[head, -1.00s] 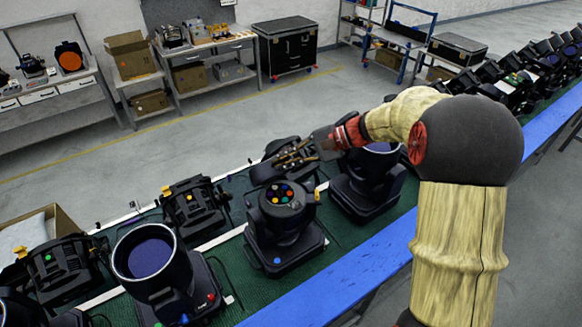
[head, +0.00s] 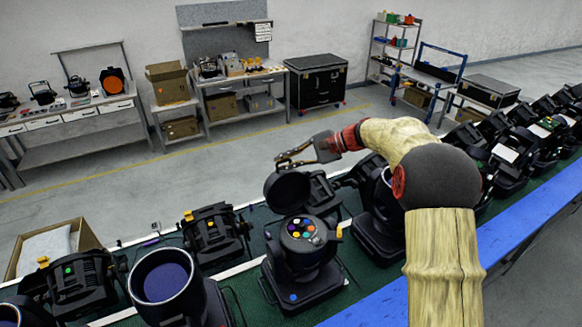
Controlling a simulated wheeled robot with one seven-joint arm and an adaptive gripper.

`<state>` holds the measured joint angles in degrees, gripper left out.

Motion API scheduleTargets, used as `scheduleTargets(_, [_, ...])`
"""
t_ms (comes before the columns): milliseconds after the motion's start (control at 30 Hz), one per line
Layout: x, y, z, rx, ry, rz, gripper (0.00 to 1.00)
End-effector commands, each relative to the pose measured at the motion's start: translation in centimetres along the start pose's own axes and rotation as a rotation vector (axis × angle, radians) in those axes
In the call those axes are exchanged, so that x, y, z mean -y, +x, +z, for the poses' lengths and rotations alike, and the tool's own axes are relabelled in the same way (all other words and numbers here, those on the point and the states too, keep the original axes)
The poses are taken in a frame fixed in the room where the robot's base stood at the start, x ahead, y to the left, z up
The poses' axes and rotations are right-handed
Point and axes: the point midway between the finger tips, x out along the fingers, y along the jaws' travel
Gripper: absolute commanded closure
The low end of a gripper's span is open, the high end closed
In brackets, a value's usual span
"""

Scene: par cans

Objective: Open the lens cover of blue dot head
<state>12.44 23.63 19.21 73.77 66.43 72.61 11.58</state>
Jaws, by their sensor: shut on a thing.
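The blue dot head (head: 297,268) stands upright on the green conveyor, with a blue dot low on its base. Its round face (head: 303,231) shows several coloured lenses and is uncovered. Its dark round lens cover (head: 287,192) stands raised behind and left of the face, tilted up. My gripper (head: 283,160) is at the top edge of the cover, shut on it. The exact finger contact is small and partly hard to make out. A yellow-orange tab (head: 339,231) shows at the head's right side.
A head with a wide blue lens (head: 165,281) stands to the left, and another dark head (head: 376,215) to the right, under my arm. A blue rail (head: 380,302) edges the conveyor's front.

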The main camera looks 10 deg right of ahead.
Motion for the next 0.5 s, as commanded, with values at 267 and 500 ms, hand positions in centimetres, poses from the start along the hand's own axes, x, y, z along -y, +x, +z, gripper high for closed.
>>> scheduleTargets(267, [-0.16,0.96,-0.34,0.008,0.003,0.008,1.0])
scheduleTargets(500, [-0.25,1.04,-0.35,0.009,0.005,0.009,1.0])
